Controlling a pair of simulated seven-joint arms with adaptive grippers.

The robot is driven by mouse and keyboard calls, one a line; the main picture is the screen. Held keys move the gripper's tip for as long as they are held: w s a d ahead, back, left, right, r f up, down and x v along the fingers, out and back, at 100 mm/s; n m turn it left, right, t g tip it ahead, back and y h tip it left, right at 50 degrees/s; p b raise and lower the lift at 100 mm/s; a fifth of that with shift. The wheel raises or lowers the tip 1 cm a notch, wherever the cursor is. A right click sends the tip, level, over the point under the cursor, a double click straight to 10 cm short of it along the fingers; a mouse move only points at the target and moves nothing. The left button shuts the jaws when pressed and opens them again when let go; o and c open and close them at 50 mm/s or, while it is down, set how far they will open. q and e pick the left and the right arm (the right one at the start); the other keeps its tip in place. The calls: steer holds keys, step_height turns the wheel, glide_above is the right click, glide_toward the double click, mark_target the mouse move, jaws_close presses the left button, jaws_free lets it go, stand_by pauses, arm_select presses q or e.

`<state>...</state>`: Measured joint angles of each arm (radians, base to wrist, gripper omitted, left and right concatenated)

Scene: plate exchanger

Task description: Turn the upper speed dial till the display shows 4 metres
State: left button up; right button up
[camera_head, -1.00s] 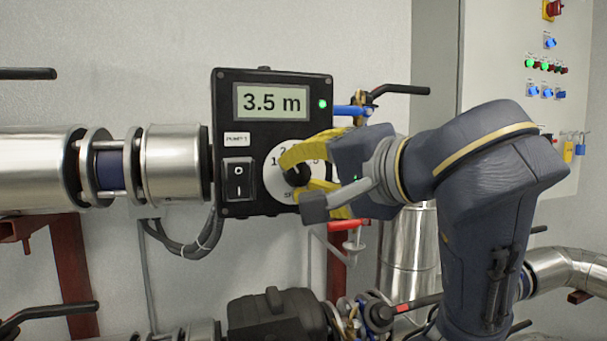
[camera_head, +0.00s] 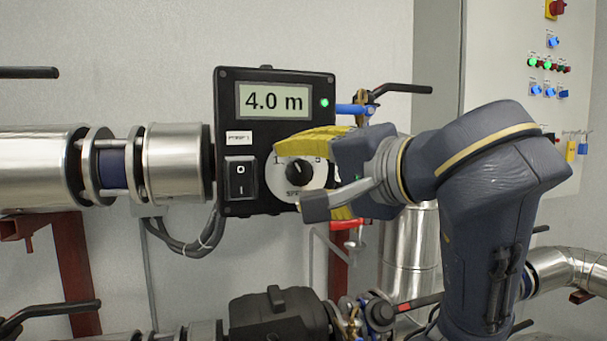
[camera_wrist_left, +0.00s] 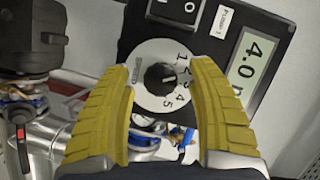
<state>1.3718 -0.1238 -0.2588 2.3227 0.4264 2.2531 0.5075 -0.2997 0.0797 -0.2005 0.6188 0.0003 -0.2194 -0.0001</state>
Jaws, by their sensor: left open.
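The black pump control box (camera_head: 225,110) hangs on the wall. Its display (camera_head: 272,101) reads 4.0 m, and it also reads 4.0 in the left wrist view (camera_wrist_left: 250,68). Below it is the white speed dial plate (camera_head: 276,180) with a black knob (camera_head: 299,172). In the left wrist view the knob (camera_wrist_left: 160,79) sits in the gap between the fingers, with the numbers 1 to 5 beside it. My left gripper (camera_head: 310,180) is open, its yellow fingers apart on either side of the knob with visible gaps. My right gripper is not in view.
A black rocker switch (camera_head: 240,179) is left of the dial. A blue-handled valve (camera_head: 355,109) and a red lever (camera_head: 347,224) are close to my gripper. Silver pipes (camera_head: 40,165) run left of the box, and a panel with lights (camera_head: 545,65) stands at right.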

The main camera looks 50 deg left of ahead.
arm_select(q)
steer(key=d+r, duration=0.1)
steer(key=d, duration=1.1)
steer(key=shift+r, duration=0.35)
steer(key=shift+s, duration=0.1)
